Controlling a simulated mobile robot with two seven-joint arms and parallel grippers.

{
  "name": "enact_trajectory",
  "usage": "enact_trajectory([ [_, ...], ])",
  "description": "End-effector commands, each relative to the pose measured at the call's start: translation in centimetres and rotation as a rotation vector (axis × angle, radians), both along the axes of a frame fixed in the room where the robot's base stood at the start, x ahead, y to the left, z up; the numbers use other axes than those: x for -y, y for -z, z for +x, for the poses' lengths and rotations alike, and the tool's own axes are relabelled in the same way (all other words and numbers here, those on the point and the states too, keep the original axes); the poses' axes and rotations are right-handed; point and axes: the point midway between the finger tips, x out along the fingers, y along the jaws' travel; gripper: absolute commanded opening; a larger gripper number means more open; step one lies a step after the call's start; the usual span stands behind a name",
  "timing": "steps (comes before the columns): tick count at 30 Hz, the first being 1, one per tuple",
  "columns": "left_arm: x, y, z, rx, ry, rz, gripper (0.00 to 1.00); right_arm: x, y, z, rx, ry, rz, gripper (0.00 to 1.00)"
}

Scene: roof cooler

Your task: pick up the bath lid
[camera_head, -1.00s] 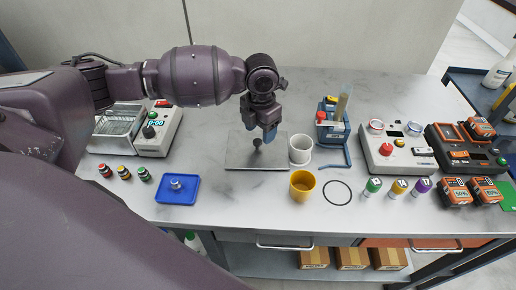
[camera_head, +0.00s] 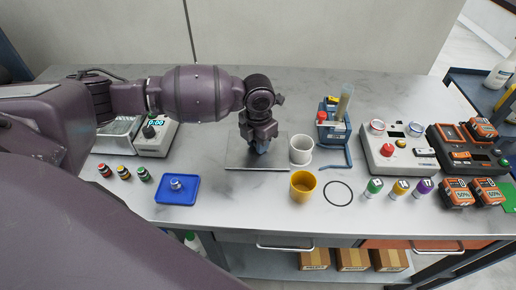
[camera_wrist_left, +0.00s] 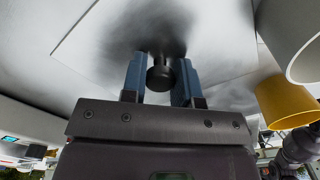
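The bath lid is a flat grey square plate (camera_head: 237,153) with a dark round knob on a short stem. It lies on the bench in the middle of the head view. My left gripper (camera_head: 262,146) points down over it and hides the knob there. In the left wrist view the black knob (camera_wrist_left: 160,78) sits between the two blue fingers of my left gripper (camera_wrist_left: 161,66). The fingers look open, with little space beside the knob. Contact with it cannot be made out. My right gripper is not in view.
A white cup (camera_head: 301,150) stands close to the lid's right edge, with a yellow cup (camera_head: 303,186) and black ring (camera_head: 338,193) in front. A blue tray (camera_head: 177,190) lies at front left. A blue holder (camera_head: 333,127) stands to the right.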

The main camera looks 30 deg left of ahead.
Motion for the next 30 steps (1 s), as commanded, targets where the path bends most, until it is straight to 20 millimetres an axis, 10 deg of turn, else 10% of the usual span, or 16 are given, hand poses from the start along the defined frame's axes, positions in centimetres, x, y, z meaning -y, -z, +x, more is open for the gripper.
enact_trajectory([
  [16, -0.1, -1.3, -1.0, 0.003, 0.001, 0.001, 0.0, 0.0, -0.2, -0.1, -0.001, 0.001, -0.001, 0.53],
  [30, -0.8, -6.0, -9.8, 0.002, 0.001, 0.002, 0.0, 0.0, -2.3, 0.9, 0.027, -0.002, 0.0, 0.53],
])
